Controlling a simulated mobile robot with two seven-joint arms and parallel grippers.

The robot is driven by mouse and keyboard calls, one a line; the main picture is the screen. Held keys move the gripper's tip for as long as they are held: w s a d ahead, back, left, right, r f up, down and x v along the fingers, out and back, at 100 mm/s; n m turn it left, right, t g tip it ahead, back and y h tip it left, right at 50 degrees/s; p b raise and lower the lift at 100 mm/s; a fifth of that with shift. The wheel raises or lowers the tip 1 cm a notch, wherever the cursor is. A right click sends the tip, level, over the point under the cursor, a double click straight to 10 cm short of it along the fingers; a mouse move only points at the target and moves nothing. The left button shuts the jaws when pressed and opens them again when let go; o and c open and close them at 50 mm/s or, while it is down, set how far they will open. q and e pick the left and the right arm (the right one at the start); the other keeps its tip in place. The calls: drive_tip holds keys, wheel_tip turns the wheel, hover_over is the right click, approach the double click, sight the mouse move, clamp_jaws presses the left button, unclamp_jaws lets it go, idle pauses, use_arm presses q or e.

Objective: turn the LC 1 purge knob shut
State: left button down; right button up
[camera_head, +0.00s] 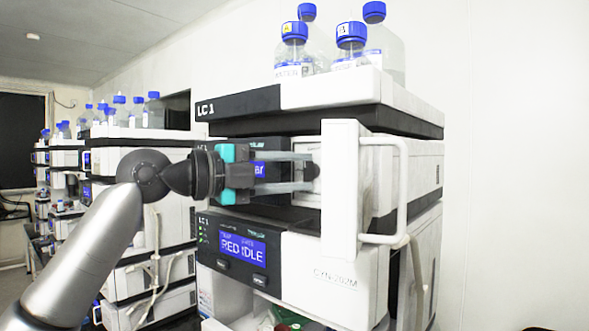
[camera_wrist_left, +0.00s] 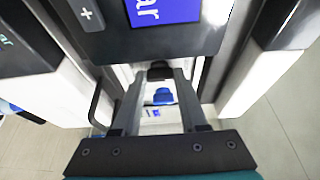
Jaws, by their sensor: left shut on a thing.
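The LC 1 stack (camera_head: 245,103) stands in front of me, with its label at the upper left. A small dark purge knob (camera_head: 312,171) shows at the fingertips of my left gripper (camera_head: 308,172). In the left wrist view the dark knob (camera_wrist_left: 160,70) sits between the ends of the two long fingers, and my left gripper (camera_wrist_left: 160,76) is shut on it. The fingers partly cover the knob, so its turn angle cannot be told. A blue display (camera_head: 260,169) is partly hidden behind the fingers. My right gripper is not in view.
A white panel (camera_head: 340,195) with a white bar handle (camera_head: 403,190) stands out close right of the fingertips. Blue-capped bottles (camera_head: 351,45) stand on top. The module below has a lit display (camera_head: 243,247). More stacks (camera_head: 135,180) stand to the left.

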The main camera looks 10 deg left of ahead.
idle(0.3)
use_arm(q)
drive_tip(key=c, duration=0.7)
unclamp_jaws()
drive_tip(key=shift+b+v, duration=2.25)
drive_tip(key=shift+v, duration=5.4)
drive_tip(key=shift+d, duration=0.1)
